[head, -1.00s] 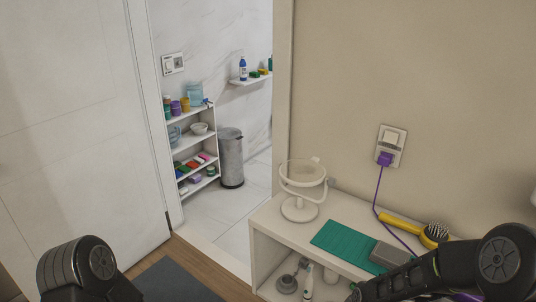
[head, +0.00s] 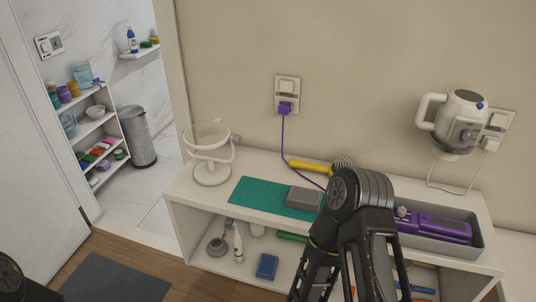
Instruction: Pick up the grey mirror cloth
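A grey folded block-like thing (head: 304,198), which looks like the grey mirror cloth, lies on the right end of a green mat (head: 262,196) on the white shelf unit's top. My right arm's dark links stand in front of the unit, just right of the cloth, and hide part of the area beside it. My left arm shows only as a dark piece at the bottom left corner. Neither gripper's fingers show in the head view.
A grey tray (head: 468,250) holds a purple device at right.

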